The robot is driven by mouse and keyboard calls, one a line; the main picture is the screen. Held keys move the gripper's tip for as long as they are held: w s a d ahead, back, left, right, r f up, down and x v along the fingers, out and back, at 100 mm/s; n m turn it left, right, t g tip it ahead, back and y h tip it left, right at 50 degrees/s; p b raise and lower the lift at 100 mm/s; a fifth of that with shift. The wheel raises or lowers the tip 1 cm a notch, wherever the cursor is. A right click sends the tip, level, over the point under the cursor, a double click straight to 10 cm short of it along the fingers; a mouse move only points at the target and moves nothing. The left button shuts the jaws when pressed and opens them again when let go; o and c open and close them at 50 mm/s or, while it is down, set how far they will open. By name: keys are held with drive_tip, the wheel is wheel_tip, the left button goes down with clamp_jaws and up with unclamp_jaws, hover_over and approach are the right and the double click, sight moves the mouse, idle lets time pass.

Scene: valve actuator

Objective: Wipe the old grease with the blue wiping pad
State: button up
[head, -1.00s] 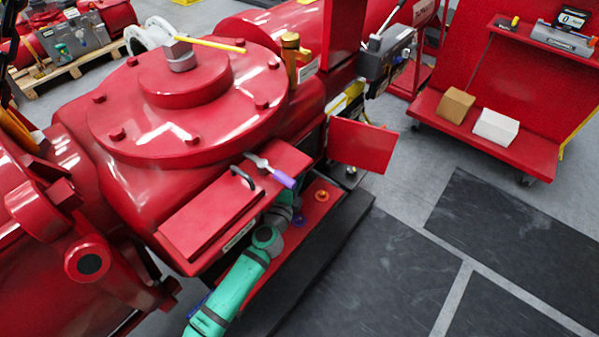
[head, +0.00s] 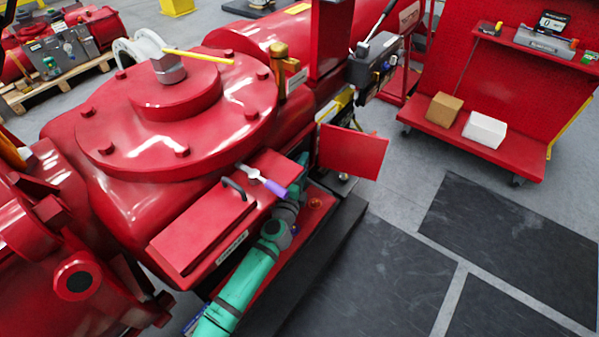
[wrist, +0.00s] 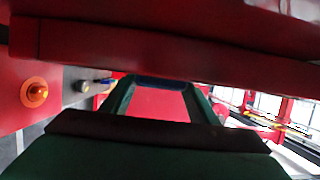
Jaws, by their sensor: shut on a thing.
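In the wrist view, my gripper (wrist: 168,84) reaches away from the camera with its two green fingers. It is shut on the blue wiping pad (wrist: 172,79), of which only a thin dark blue strip shows between the fingertips. In the head view, my teal arm runs up along the front of the red valve actuator (head: 110,185), beside the red cover box (head: 200,232). My gripper is mostly hidden there behind the box and a purple-handled tool. I cannot make out the old grease in either view.
The purple-handled tool (head: 268,184) lies on the box top. An orange round fitting (head: 315,204) sits on the low red ledge and shows in the wrist view (wrist: 34,92). A red plate (head: 352,152) stands to the right. In the wrist view, a red overhang (wrist: 160,50) is close above.

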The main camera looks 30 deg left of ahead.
drive_tip(key=shift+w+d, duration=0.2)
drive_tip(key=shift+w, duration=1.95)
drive_tip(key=shift+s+a, duration=0.5)
drive_tip(key=shift+s, duration=0.25)
drive_tip(key=shift+s+a, duration=0.15)
drive_tip(key=shift+s, duration=0.95)
drive_tip(key=shift+s+a, duration=0.1)
drive_tip(key=shift+s, duration=0.95)
drive_tip(key=v, duration=0.2)
drive_tip(key=a+v, duration=0.1)
drive_tip(key=v, duration=0.2)
drive_tip(key=shift+r, duration=0.1)
drive_tip(key=shift+d+x, duration=0.2)
drive_tip(key=shift+x, duration=0.7)
drive_tip(key=shift+d+x, duration=0.15)
drive_tip(key=shift+x, duration=0.7)
